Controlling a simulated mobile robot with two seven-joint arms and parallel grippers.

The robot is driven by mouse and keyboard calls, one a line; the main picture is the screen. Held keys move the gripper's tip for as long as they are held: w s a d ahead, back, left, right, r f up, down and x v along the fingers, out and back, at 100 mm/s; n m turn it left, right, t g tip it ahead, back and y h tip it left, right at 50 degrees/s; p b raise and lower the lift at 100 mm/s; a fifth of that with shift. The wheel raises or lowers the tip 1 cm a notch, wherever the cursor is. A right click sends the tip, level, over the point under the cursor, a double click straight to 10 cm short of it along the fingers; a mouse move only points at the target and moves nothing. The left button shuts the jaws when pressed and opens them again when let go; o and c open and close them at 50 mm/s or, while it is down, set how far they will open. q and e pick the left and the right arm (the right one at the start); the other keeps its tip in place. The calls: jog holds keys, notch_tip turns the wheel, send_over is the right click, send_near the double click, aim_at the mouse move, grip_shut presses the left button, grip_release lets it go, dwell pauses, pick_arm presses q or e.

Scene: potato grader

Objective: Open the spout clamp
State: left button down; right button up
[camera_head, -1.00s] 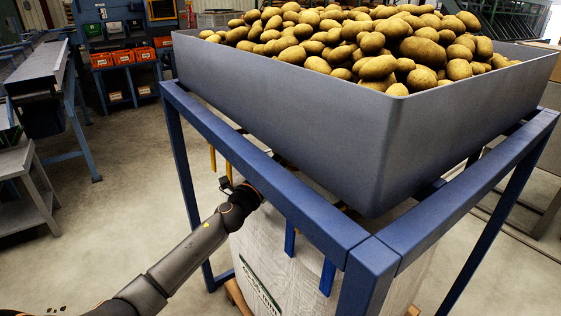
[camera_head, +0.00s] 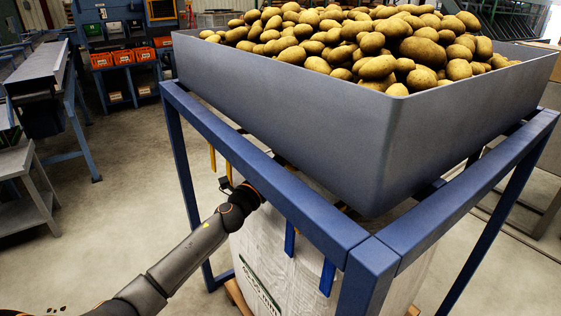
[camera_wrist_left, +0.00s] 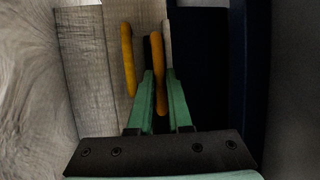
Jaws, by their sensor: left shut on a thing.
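In the left wrist view, two yellow bars show, one to the left (camera_wrist_left: 127,60) and one in the middle (camera_wrist_left: 158,78); they look like handles of the spout clamp. My left gripper (camera_wrist_left: 160,80) has its green fingers on either side of the middle bar and is shut on it. The left bar is outside the fingers. A pale strip of cloth or metal lies behind the bars. In the head view my left arm reaches under the blue frame beam, and its gripper and the clamp are hidden there. My right gripper is not in view.
A grey hopper (camera_head: 290,105) full of potatoes (camera_head: 370,45) sits on a blue frame (camera_head: 262,180). A white bulk bag (camera_head: 265,255) with blue straps (camera_head: 327,277) is below it. Yellow pieces (camera_head: 212,158) hang beside the frame.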

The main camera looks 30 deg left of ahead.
pick_arm(q)
jog(key=shift+s, duration=0.1)
dwell(0.7)
jog(key=s+n+y, duration=0.1)
jog(key=y, duration=0.1)
jog(key=s+n+g+y, duration=0.1)
jog(key=s+n+y, duration=0.1)
jog(key=y, duration=0.1)
jog(key=s+d+n+y, duration=0.1)
jog(key=s+y, duration=0.1)
jog(key=y, duration=0.1)
jog(key=shift+n+g+p, duration=0.35)
jog(key=shift+n+g, duration=0.05)
jog(key=c, duration=1.1)
grip_release()
